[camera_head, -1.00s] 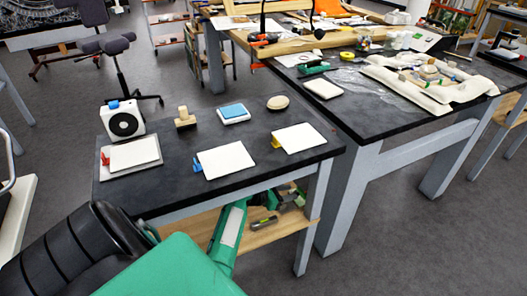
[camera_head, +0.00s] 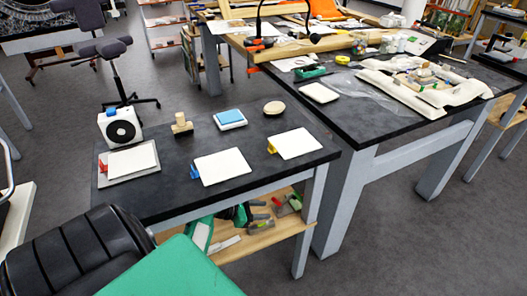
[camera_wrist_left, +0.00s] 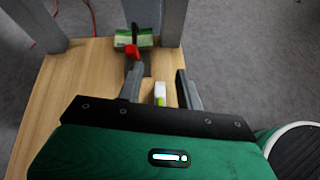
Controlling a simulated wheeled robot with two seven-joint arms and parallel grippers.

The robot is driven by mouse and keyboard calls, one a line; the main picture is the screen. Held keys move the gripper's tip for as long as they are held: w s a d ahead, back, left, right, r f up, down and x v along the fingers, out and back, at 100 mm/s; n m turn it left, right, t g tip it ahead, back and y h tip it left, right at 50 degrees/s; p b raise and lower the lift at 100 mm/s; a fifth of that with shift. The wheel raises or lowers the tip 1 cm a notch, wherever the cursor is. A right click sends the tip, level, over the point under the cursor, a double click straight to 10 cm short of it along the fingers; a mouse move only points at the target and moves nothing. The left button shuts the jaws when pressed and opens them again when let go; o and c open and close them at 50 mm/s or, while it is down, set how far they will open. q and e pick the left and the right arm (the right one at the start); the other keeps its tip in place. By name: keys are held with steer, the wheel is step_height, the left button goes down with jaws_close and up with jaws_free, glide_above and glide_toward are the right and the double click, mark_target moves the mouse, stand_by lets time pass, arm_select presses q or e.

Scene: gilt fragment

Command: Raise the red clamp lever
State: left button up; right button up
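The red clamp lever (camera_head: 102,161) is a small red piece at the left edge of a white sheet on a grey board (camera_head: 121,176), at the left end of the dark near table. It looks low against the board; its exact angle is too small to tell. My left gripper (camera_head: 263,210) is far from it, below the tabletop at the wooden shelf. In the left wrist view its two grey fingers (camera_wrist_left: 160,88) stand apart, with a small white and green item (camera_wrist_left: 160,95) visible between or beyond them. My right gripper is not in view.
Blue (camera_head: 194,172) and yellow (camera_head: 271,147) clamps hold other white sheets. A white box with a black disc (camera_head: 120,130) and a wooden stamp (camera_head: 181,124) stand behind. On the shelf (camera_wrist_left: 75,75) lies a green item (camera_wrist_left: 147,41) with a red tool. Table legs flank the shelf.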

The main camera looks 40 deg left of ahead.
arm_select(q)
steer(key=s+d+f+m+g+y+p, duration=0.1)
steer(key=s+d+f+m+g+p, duration=0.2)
steer(key=s+d+f+m, duration=0.4)
steer(key=s+d+f+m+g+y+p, duration=0.2)
steer(key=s+d+f+m+g, duration=0.3)
steer(key=f+m, duration=0.6)
steer(key=shift+s+d+f+p, duration=0.5)
steer(key=shift+s+d+p, duration=0.3)
steer(key=shift+s, duration=0.4)
